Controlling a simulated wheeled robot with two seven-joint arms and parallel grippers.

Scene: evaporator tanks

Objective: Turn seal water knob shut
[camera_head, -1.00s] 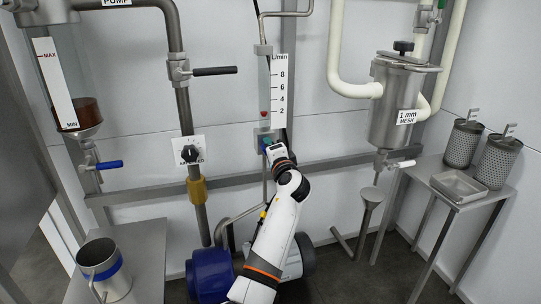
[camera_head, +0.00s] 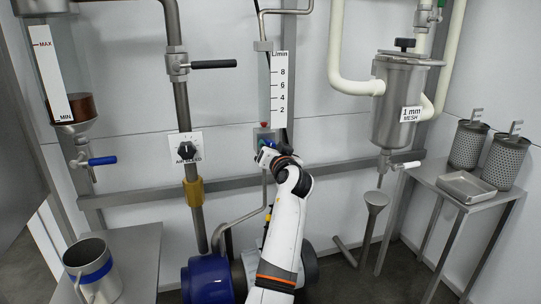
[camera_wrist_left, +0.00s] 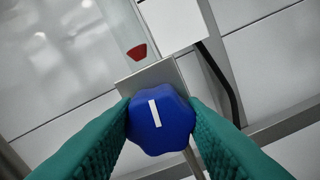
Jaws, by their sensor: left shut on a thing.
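The seal water knob is a blue lobed knob with a white line on its face. It fills the middle of the left wrist view (camera_wrist_left: 161,122), and the line runs nearly upright, tilted a little. My left gripper (camera_wrist_left: 162,128) has its green ribbed fingers on either side of the knob, shut on it. In the head view my left gripper (camera_head: 266,152) is at the foot of the flow gauge (camera_head: 279,90), where the knob is mostly hidden by it. A red float (camera_head: 264,125) sits low in the gauge tube. My right gripper is not in view.
A blue pump (camera_head: 208,281) stands below. A steel strainer (camera_head: 400,105) and a side table (camera_head: 468,190) are at the right.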

